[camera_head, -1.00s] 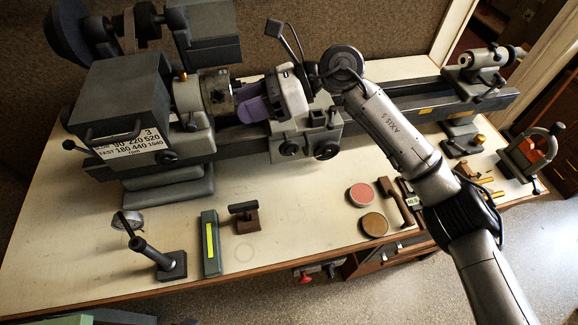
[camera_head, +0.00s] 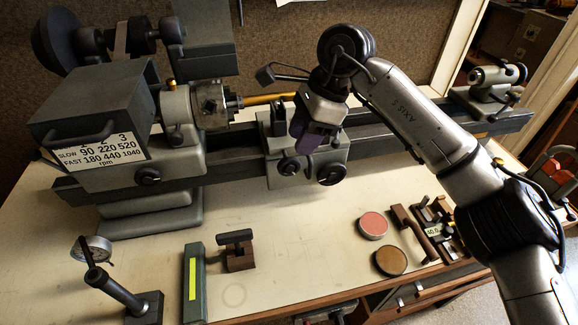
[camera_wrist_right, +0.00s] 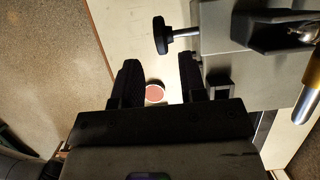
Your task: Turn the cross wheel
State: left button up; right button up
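The lathe carriage (camera_head: 262,180) carries two dark round wheels on its front, a left wheel (camera_head: 289,166) and a right wheel (camera_head: 331,173). I cannot tell which is the cross wheel. My right gripper (camera_head: 310,142) points down over the carriage front, just above and between these wheels. In the right wrist view, my right gripper (camera_wrist_right: 158,64) is open, with nothing between its fingers. A black wheel (camera_wrist_right: 162,35) on a short shaft is seen edge-on just beyond the fingertips, apart from them. My left gripper is not in view.
The chuck (camera_head: 210,105) holds a brass-coloured rod (camera_head: 268,99) pointing toward the carriage. On the bench lie a red disc (camera_head: 373,224), a brown disc (camera_head: 390,261), a green block with a yellow strip (camera_head: 194,282) and a dial gauge (camera_head: 95,248). The bench front centre is mostly clear.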

aim_at(290, 157)
jog(key=shift+b+x, duration=0.75)
jog(key=shift+x, duration=2.7)
jog(key=shift+w+a+r, duration=0.1)
jog(key=shift+w+r, duration=0.05)
jog(key=shift+w, duration=0.05)
jog(key=c, duration=0.6)
jog(key=shift+r, duration=0.1)
grip_shut()
